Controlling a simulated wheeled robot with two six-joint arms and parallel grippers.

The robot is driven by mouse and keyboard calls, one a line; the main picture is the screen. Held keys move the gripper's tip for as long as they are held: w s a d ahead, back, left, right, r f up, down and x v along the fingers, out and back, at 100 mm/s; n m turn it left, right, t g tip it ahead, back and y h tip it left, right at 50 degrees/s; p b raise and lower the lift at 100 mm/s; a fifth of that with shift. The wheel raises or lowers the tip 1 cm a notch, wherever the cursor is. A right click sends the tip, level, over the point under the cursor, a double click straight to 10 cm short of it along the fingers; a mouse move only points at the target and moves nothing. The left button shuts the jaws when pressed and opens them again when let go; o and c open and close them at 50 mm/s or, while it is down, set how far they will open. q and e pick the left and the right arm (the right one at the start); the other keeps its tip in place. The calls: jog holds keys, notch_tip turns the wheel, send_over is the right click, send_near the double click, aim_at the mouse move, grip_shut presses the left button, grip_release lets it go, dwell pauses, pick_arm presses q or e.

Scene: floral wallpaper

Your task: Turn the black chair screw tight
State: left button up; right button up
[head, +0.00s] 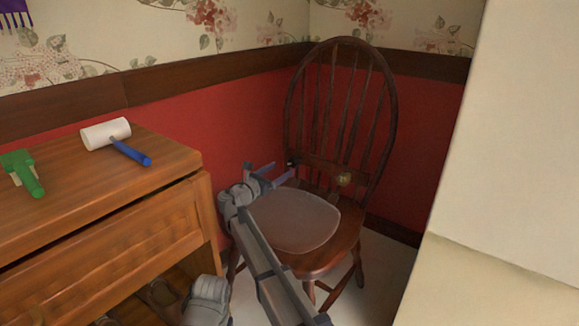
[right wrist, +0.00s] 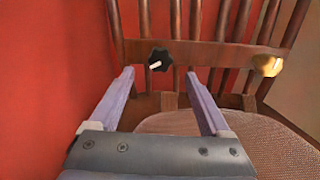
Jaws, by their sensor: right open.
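The brown wooden chair (head: 319,258) stands in the corner, with a light seat cushion. The black chair screw (right wrist: 159,61) is a lobed knob with a white mark, on the left part of the crossbar at the lower back. It shows small in the head view (head: 291,163). My right gripper (head: 268,172) is open and empty, pointing at the chair back. In the right wrist view its fingertips (right wrist: 160,75) are spread to either side and just below the black screw, with no visible contact.
A gold knob (right wrist: 268,66) sits at the crossbar's right end. A wooden dresser (head: 150,235) stands left, bearing a white-headed mallet with blue handle (head: 106,133) and a green tool (head: 24,172). A pale wall block (head: 510,150) closes off the right.

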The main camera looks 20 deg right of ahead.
aim_at(291, 163)
jog(key=shift+d, duration=0.1)
jog(key=x, duration=0.7)
jog(key=shift+w+d, duration=0.25)
jog(key=shift+w, duration=0.05)
grip_shut()
dwell(0.4)
